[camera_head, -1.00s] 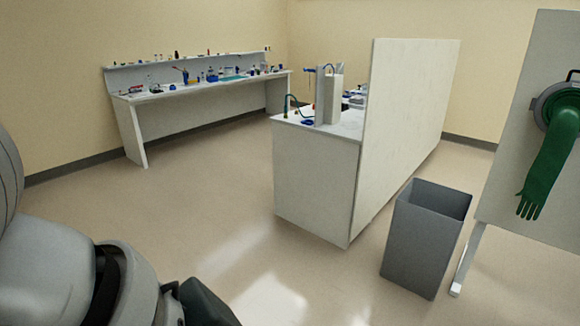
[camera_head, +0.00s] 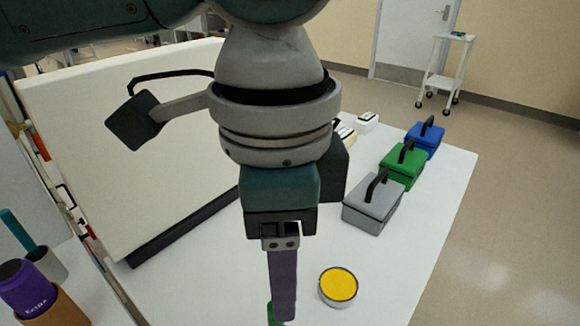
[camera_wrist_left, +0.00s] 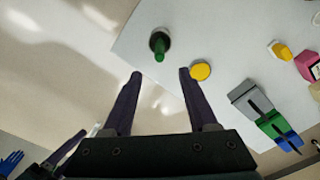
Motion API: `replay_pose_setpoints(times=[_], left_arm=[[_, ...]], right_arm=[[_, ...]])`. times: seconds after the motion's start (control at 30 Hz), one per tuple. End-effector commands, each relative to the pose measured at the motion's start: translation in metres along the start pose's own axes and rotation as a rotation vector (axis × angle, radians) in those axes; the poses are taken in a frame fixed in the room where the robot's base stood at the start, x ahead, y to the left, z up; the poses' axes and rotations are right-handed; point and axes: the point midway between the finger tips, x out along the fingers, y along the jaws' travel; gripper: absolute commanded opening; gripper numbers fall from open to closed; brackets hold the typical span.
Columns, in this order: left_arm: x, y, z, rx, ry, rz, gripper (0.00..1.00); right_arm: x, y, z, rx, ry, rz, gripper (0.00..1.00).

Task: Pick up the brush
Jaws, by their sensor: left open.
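My left gripper (camera_head: 282,305) points down over the white table in the head view, its fingers seen nearly edge-on. In the left wrist view its two purple fingers (camera_wrist_left: 160,75) are apart, with nothing between them. A green upright handle (camera_wrist_left: 159,45) stands in a dark round holder beyond the fingertips, apart from them; it may be the brush, but its bristles are not visible. In the head view only a green bit (camera_head: 271,314) shows beside the finger. A purple finger-like part (camera_wrist_left: 66,149) at the lower left of the wrist view may be my right gripper.
A round yellow-topped dish (camera_head: 338,286) stands right of the gripper. Grey (camera_head: 372,204), green (camera_head: 402,165) and blue (camera_head: 425,138) handled boxes line the table's right side. A white panel (camera_head: 120,140) stands at left. Left of it are a teal-handled item (camera_head: 18,230) and purple-capped bottle (camera_head: 25,285).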

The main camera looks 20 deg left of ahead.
Motion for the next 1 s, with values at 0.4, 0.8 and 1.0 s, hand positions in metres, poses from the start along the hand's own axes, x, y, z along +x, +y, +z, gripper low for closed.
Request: replay_pose_setpoints(times=[0.4, 0.8, 1.0], left_arm=[[0.048, -0.002, 0.002, -0.004, -0.009, -0.002, 0.59], [0.099, -0.001, 0.004, -0.003, -0.009, -0.001, 0.59], [0.101, -0.002, 0.004, -0.003, -0.007, -0.002, 0.59]], right_arm=[[0.004, -0.001, -0.002, 0.000, 0.008, -0.001, 0.50], [0.004, 0.000, -0.002, 0.000, 0.008, -0.001, 0.50], [0.004, 0.000, -0.001, 0.000, 0.007, 0.000, 0.50]])
